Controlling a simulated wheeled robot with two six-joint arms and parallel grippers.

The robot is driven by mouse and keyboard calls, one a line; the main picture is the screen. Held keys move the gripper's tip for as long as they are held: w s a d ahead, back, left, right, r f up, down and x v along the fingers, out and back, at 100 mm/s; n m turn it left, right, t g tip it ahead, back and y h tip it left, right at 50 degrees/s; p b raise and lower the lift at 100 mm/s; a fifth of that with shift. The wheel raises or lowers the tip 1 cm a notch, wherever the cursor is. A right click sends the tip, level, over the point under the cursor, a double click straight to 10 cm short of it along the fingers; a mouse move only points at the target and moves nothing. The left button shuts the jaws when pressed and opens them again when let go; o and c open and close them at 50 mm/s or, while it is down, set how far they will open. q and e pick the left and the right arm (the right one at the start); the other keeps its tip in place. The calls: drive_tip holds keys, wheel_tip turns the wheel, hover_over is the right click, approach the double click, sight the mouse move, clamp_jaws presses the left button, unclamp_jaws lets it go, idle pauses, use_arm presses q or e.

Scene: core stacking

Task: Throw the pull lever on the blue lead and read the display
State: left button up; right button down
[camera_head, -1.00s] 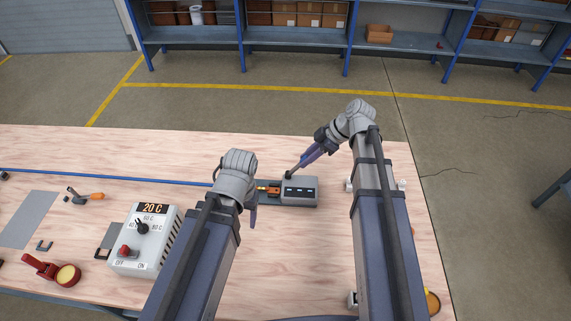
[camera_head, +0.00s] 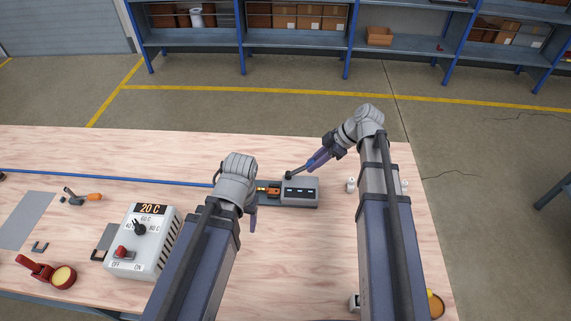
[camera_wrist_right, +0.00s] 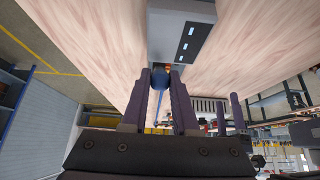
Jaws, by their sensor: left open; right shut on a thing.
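A grey device (camera_head: 299,199) with a dark display (camera_head: 300,191) stands on the table. The display shows several short pale-blue marks, too small to read further. A blue lead (camera_head: 110,177) runs from the left to an orange plug (camera_head: 270,189) at the device's left end. The pull lever (camera_head: 297,173) slants up and right from the device.
A control box (camera_head: 140,244) reading 20 C stands at left, with a red switch and a dial. A clamp tool (camera_head: 85,197), a grey mat (camera_head: 28,220) and a red-handled round thing (camera_head: 48,271) lie further left. Small white pieces (camera_head: 351,184) lie right of the device.

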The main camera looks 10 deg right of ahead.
use_arm(q)
drive_tip(key=shift+f, duration=0.1)
use_arm(e)
drive_tip(key=shift+d+f, duration=0.1)
use_arm(q)
drive_tip(key=shift+f+b, duration=1.15)
drive_tip(key=shift+b, duration=0.05)
use_arm(e)
drive_tip(key=shift+s+d+f, duration=0.1)
drive_tip(key=shift+d+f, duration=0.25)
drive_tip(key=shift+f, duration=0.2)
drive_tip(key=shift+s+d+f, duration=0.1)
drive_tip(key=shift+d+f, duration=0.25)
drive_tip(key=shift+f, duration=0.2)
use_arm(q)
drive_tip(key=shift+r, duration=0.1)
use_arm(e)
drive_tip(key=c, duration=0.6)
unclamp_jaws()
drive_tip(key=shift+r, duration=0.1)
use_arm(q)
drive_tip(key=shift+r, duration=0.1)
wheel_tip(320, 180, up, 6)
drive_tip(key=p, duration=0.6)
drive_tip(key=shift+p, duration=0.3)
use_arm(e)
drive_tip(key=w+v, duration=0.1)
drive_tip(key=v, duration=0.6)
drive_tip(key=shift+s+d+r, duration=0.25)
drive_tip(key=shift+s, duration=0.25)
